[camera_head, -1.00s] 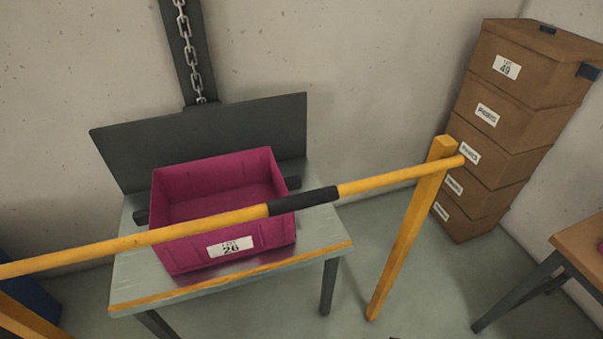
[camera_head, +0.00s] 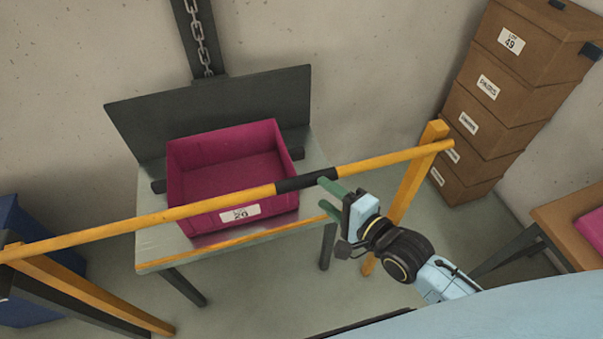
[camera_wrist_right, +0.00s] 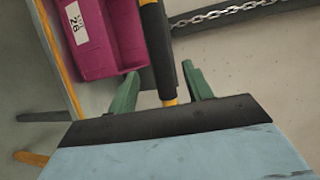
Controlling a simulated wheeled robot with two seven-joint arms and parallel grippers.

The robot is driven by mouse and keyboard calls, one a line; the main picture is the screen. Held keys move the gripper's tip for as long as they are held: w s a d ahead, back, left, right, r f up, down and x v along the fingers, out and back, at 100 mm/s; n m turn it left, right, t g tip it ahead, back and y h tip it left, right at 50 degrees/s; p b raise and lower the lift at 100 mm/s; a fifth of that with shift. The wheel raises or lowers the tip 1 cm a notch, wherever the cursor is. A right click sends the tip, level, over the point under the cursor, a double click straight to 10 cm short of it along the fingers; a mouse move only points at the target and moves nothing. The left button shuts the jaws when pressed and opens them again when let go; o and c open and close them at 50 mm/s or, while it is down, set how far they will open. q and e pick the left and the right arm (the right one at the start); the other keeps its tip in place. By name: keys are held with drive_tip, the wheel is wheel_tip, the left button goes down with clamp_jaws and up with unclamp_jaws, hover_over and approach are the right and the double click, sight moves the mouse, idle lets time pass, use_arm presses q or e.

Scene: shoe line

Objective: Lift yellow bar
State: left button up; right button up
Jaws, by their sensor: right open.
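The yellow bar (camera_head: 220,202) runs across the head view in front of the table, with a black grip section (camera_head: 306,181) near its middle. Its right end rests on a yellow post (camera_head: 412,185). My right gripper (camera_head: 328,198) is open beside the right end of the black section. In the right wrist view the bar's black section (camera_wrist_right: 157,45) and a bit of yellow show between the two green fingers (camera_wrist_right: 160,92), with space on both sides. I cannot tell whether the bar lies fully between the fingertips. My left gripper is not in view.
A magenta bin (camera_head: 232,172) labelled as a lot stands on a grey table (camera_head: 160,248) behind the bar. Stacked brown boxes (camera_head: 500,90) stand at the right wall. A wooden table (camera_head: 570,225) is at right, a blue container (camera_head: 35,230) at left. A chain (camera_head: 200,40) hangs behind.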

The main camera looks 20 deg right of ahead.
sight(301, 176)
drive_tip(key=x, duration=0.9)
drive_tip(key=shift+w+f, duration=0.1)
clamp_jaws()
